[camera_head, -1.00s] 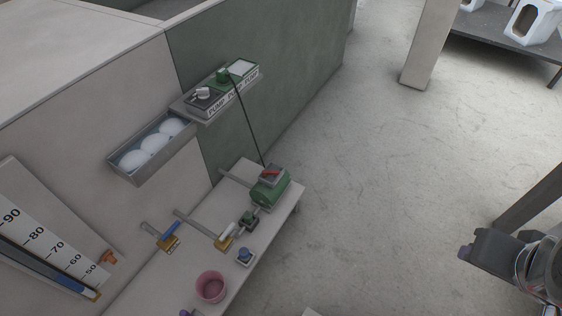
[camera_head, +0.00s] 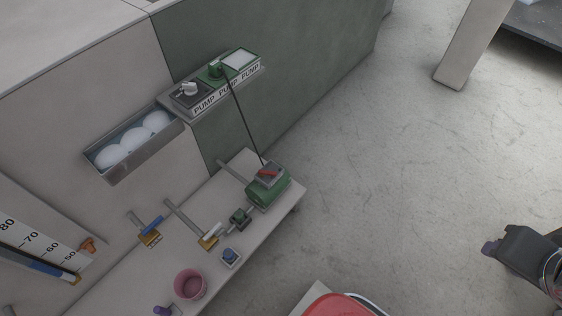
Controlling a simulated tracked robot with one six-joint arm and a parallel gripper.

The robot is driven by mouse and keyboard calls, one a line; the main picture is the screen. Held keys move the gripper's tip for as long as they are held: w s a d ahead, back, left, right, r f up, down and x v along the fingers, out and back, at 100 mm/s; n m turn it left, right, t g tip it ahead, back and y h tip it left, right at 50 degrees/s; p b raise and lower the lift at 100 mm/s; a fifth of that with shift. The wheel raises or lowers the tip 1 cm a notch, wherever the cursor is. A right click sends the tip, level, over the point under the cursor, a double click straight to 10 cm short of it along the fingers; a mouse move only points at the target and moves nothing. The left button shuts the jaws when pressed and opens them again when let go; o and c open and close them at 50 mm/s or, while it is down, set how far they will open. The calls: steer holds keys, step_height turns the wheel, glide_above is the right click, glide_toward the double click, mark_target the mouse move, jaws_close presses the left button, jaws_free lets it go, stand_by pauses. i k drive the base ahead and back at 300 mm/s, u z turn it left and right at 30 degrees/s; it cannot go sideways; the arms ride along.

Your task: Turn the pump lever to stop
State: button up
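A green pump (camera_head: 268,190) stands at the far end of the long pale bench. A small red lever (camera_head: 267,173) lies across the dark plate on its top. A shelf above, marked "PUMP" several times, carries a dark box with a pale knob (camera_head: 188,89) and a green part (camera_head: 216,70). A thin black cable runs from the green part down to the pump. A dark part of my arm (camera_head: 525,255) shows at the right edge, well apart from the pump, over the floor. Its fingers cannot be made out clearly.
Two valves, one with a blue handle (camera_head: 152,226) and one with a white handle (camera_head: 212,231), sit on the bench near a pink pot (camera_head: 190,284). A tray of white balls (camera_head: 128,145) hangs on the wall. A red round thing (camera_head: 345,306) is at the bottom. The floor between is open.

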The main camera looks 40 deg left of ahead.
mark_target(262, 173)
steer(key=i, duration=0.9)
steer(key=u, duration=3.2)
steer(key=i, duration=0.45)
steer(key=z, duration=0.05)
